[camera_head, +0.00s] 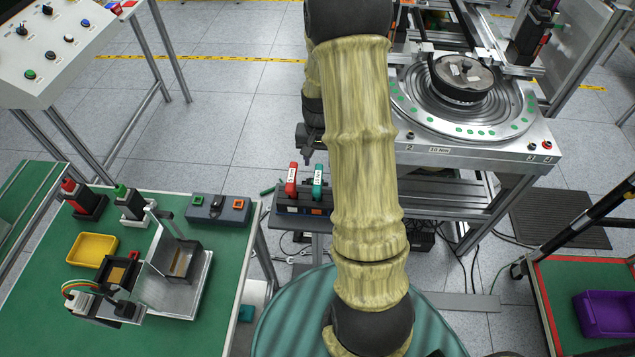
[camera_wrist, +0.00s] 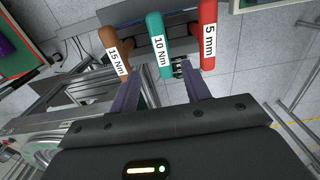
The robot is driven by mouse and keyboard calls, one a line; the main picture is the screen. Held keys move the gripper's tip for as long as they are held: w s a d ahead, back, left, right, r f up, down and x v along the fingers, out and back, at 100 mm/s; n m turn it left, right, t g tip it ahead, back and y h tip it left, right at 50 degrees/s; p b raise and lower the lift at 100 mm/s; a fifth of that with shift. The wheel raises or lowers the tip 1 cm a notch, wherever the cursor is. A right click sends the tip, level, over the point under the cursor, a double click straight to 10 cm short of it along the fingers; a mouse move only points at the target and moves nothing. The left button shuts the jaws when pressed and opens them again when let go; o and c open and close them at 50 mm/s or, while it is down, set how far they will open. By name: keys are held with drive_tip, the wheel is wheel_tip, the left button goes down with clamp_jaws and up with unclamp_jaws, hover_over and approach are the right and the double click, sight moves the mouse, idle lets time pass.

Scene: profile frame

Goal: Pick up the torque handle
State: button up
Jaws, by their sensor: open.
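Three upright handles stand side by side in a dark rack (camera_head: 300,210). In the wrist view, a teal handle marked "10 Nm" (camera_wrist: 157,42) is in the middle. In the head view I see the red handle (camera_head: 291,182) and the teal handle (camera_head: 317,182); the brown one does not show there. My gripper (camera_wrist: 161,72) is open and empty, its fingers either side of the teal handle's line. Contact cannot be told.
A round turntable fixture (camera_head: 465,90) stands behind the rack to the right. A green-topped bench (camera_head: 215,290) with a yellow bin (camera_head: 92,249) and metal fixture is at left. A purple bin (camera_head: 603,313) lies at right. My arm covers the middle of the head view.

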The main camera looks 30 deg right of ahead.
sight(319, 176)
wheel_tip(319, 176, down, 6)
drive_tip(key=shift+r+p, duration=0.1)
drive_tip(key=shift+p, duration=0.45)
drive_tip(key=shift+s+a+f+p, duration=0.15)
drive_tip(key=shift+f+p, duration=0.45)
drive_tip(key=shift+f, duration=0.7)
drive_tip(key=shift+w+a+f+p, duration=0.15)
drive_tip(key=shift+f+p, duration=0.4)
drive_tip(key=shift+f, duration=0.75)
drive_tip(key=shift+s, duration=0.15)
clamp_jaws()
